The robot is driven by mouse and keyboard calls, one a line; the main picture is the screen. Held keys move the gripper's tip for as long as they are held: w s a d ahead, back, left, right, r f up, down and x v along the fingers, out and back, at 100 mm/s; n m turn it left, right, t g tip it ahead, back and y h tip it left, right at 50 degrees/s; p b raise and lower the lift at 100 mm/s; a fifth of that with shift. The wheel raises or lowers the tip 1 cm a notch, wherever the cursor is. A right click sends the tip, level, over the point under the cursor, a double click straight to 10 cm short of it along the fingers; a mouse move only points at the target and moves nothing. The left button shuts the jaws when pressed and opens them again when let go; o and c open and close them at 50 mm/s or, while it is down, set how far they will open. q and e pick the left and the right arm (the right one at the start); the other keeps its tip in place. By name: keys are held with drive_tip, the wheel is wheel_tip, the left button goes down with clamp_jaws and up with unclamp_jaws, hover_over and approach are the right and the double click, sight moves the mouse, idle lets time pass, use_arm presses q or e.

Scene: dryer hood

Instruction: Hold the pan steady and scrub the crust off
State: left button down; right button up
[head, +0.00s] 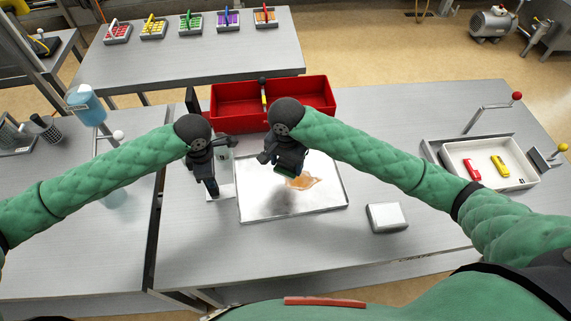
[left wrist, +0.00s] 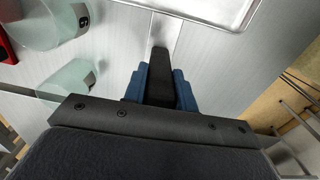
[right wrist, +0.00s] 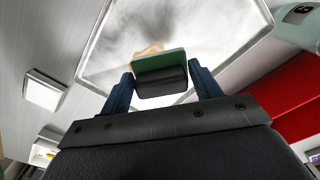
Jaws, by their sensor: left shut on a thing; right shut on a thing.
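The pan (head: 258,208) is a shallow metal tray lying flat on the middle table. An orange-brown crust patch (head: 304,183) shows on it, right of my right gripper (head: 287,166). That gripper is shut on a scrubber with a green pad and dark grip (right wrist: 160,68), held over the pan. The scrubber hides part of the crust in the right wrist view; whether the pad touches it, I cannot tell. My left gripper (head: 211,188) is at the pan's left side, shut on a dark handle (left wrist: 160,78) in line with a pale strip at the pan's edge.
A red divided bin (head: 240,107) stands behind the pan. A white block (head: 387,217) lies to its right. A white tray (head: 451,168) with red and yellow pieces is farther right. Translucent containers (left wrist: 62,22) stand near my left gripper. The front table strip is clear.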

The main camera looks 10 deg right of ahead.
drive_tip(key=shift+d+f+m, duration=0.1)
drive_tip(key=shift+d+m, duration=0.05)
drive_tip(key=shift+m, duration=0.85)
